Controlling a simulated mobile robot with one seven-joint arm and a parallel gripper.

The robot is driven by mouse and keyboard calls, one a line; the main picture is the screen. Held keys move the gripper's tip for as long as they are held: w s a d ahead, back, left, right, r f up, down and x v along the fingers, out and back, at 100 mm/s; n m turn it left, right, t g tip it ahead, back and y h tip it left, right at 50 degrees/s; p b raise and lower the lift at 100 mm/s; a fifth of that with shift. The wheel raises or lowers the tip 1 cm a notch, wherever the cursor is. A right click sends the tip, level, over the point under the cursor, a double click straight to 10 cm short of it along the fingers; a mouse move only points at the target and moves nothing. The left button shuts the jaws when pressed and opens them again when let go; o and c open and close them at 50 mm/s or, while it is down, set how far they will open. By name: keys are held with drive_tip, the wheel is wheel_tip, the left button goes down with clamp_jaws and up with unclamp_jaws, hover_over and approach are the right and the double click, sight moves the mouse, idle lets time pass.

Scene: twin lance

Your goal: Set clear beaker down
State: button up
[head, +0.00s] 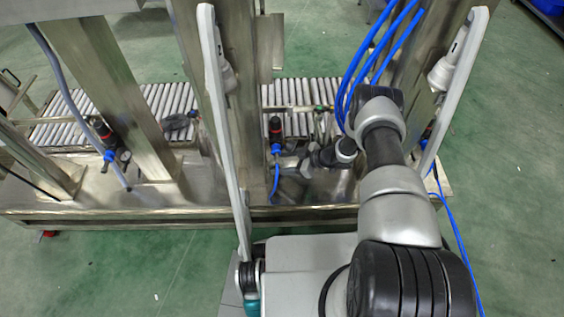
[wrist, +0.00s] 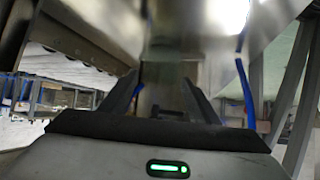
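My gripper (head: 292,164) is low over the metal bench, among the frame posts, in the head view. In the wrist view its two dark fingers (wrist: 161,92) stand apart. A pale, shiny surface (wrist: 163,75) shows between and beyond them, but I cannot tell whether it is a clear beaker or metal behind. No clear beaker stands out in the head view. Whether the fingers touch anything is not clear.
A black-and-red fitting (head: 275,128) with a blue hose stands just left of my gripper. Blue hoses (head: 375,45) run above my arm. Green floor is clear in front.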

drive_tip(key=shift+r, duration=0.1)
drive_tip(key=shift+d+r, duration=0.15)
drive_tip(key=shift+r, duration=0.15)
drive_tip(key=p+v, duration=0.3)
drive_tip(key=v, duration=0.8)
drive_tip(key=shift+d, duration=0.15)
drive_tip(key=shift+s+r, duration=0.15)
